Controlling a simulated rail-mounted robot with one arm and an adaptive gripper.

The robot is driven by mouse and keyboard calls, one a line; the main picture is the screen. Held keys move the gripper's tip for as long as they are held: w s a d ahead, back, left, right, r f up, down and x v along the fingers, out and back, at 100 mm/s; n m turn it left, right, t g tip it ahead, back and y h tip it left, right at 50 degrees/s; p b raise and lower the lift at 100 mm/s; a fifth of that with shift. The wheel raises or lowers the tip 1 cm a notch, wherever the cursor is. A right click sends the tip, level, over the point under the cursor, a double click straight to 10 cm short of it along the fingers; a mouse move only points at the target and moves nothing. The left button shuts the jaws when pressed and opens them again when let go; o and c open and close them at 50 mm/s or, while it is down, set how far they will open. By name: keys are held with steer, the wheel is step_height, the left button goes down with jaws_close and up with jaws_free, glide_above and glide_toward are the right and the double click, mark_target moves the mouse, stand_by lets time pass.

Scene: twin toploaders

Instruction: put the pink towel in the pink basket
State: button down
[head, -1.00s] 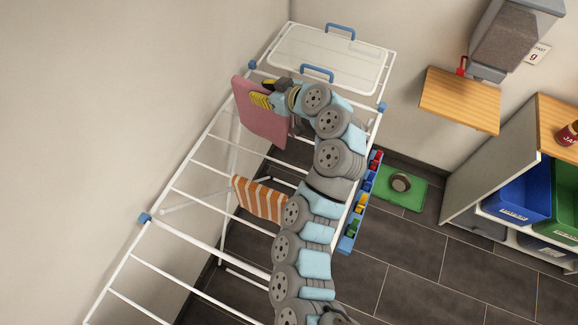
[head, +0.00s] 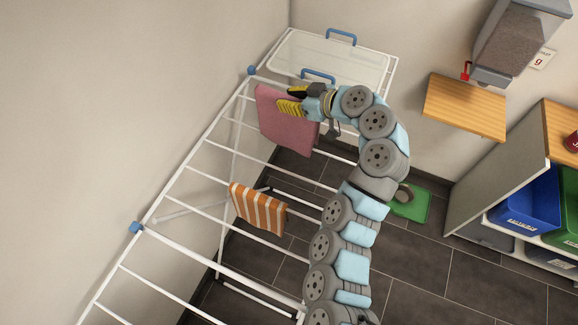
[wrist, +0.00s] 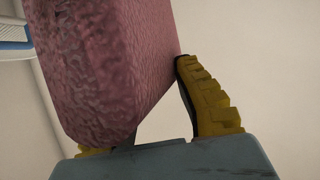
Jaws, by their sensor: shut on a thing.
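The pink towel (head: 285,122) hangs at the far end of the white drying rack (head: 207,142) in the head view. My gripper (head: 291,100) is shut on the towel's upper edge, its yellow fingers on either side of it. In the wrist view the towel (wrist: 105,60) fills the left and middle. One yellow finger (wrist: 208,98) shows at its right, and the other is mostly hidden behind the towel. I cannot tell whether the towel still touches the rack bars. No pink basket shows in these frames.
An orange striped towel (head: 257,208) hangs nearer on the rack. A white lid-like panel with blue handles (head: 318,76) is at the rack's far end. A wooden shelf (head: 465,106), a blue bin (head: 527,200) and a green bin (head: 566,215) are at right. A green mat (head: 411,207) lies on the floor.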

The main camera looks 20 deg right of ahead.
mark_target(289, 140)
step_height(289, 140, down, 15)
steer(key=shift+f, duration=0.2)
steer(key=shift+f+b, duration=0.6)
steer(key=shift+f, duration=0.55)
steer(key=c, duration=0.9)
jaws_free()
steer(key=shift+p, duration=0.55)
steer(key=shift+f, duration=0.1)
